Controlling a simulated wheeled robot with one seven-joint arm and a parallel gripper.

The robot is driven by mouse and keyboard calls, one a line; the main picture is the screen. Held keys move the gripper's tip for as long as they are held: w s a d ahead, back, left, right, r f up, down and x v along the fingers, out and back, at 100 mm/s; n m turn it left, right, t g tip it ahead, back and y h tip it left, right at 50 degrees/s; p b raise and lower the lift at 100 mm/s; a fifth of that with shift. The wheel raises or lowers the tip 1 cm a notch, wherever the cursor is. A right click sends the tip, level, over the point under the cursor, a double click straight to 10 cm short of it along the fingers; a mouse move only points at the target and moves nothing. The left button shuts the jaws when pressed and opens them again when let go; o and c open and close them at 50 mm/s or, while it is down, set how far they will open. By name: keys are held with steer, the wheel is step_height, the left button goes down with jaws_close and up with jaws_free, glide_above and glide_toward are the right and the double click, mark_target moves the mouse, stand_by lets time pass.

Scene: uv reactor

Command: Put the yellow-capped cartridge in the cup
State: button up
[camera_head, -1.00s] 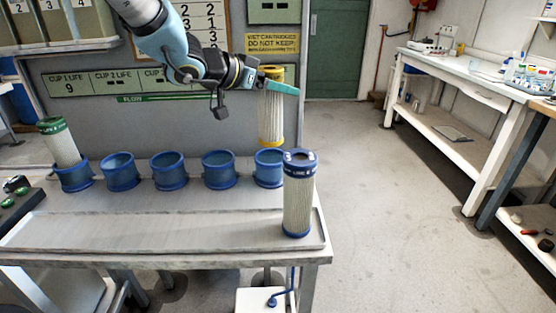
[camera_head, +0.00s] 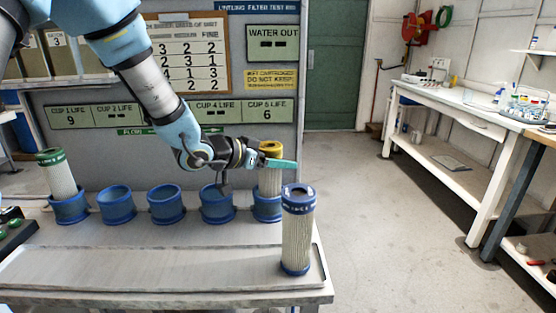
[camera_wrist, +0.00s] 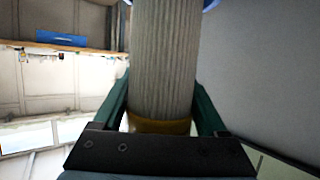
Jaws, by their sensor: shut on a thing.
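The yellow-capped cartridge (camera_head: 270,182) is upright, with its pleated white body under the yellow cap. Its lower end is inside the rightmost blue cup (camera_head: 267,208), hidden by the cup wall. I cannot tell whether it rests on the cup's floor. My gripper (camera_head: 281,163) is shut on the cartridge just below the cap. In the wrist view the cartridge body (camera_wrist: 165,60) stands between the two green fingers, and a bit of blue rim (camera_wrist: 210,4) shows at its far end.
A blue-capped cartridge (camera_head: 297,230) stands on the bench (camera_head: 150,270) in front of the rightmost cup, close to my gripper. A green-capped cartridge (camera_head: 61,176) sits in the leftmost cup (camera_head: 70,207). The three middle cups, including one (camera_head: 166,205), look empty. A gauge panel (camera_head: 265,111) stands behind.

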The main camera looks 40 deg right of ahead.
steer(key=o, duration=1.4)
steer(key=shift+f, duration=0.1)
